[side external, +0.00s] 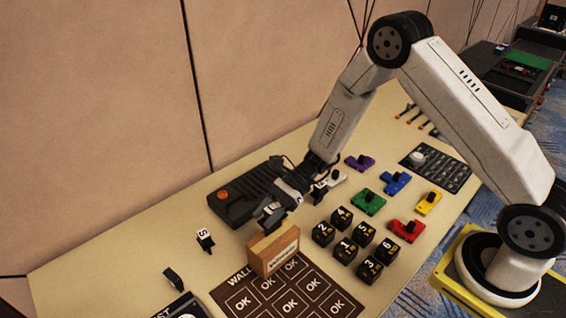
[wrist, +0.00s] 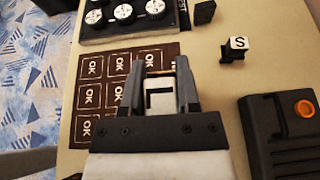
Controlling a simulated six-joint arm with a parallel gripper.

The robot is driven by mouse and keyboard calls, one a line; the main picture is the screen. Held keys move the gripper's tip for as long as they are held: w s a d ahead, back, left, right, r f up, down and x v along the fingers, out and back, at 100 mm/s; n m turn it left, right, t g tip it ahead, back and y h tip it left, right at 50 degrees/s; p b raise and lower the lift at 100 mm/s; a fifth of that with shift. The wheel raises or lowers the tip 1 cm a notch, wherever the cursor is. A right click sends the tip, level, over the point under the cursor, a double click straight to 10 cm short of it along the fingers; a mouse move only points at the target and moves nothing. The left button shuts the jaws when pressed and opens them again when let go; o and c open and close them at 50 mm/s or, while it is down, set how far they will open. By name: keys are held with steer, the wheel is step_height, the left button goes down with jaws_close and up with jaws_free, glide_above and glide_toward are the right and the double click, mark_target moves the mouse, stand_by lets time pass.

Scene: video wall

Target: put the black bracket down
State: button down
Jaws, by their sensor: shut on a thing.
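My gripper (side external: 270,218) is low over the table, just behind a wooden block (side external: 272,252) with a pale label. In the wrist view its two fingers (wrist: 158,82) point at the table and are shut on the black bracket (wrist: 149,97), a dark angular shape between them with a pale surface behind it. In the side view the bracket is too dark against the fingers to make out. I cannot tell whether it touches anything below.
A brown board (side external: 245,302) with OK squares lies in front of the block. Black numbered cubes (side external: 345,252) stand at right, a dark device with an orange button (side external: 232,206) behind.

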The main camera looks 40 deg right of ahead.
steer(key=shift+f, duration=0.95)
steer(key=shift+f, duration=0.15)
steer(key=shift+c, duration=1.6)
jaws_free()
steer(key=shift+d+r, duration=0.2)
steer(key=shift+r, duration=0.05)
steer(key=v, duration=1.1)
steer(key=shift+d, duration=0.35)
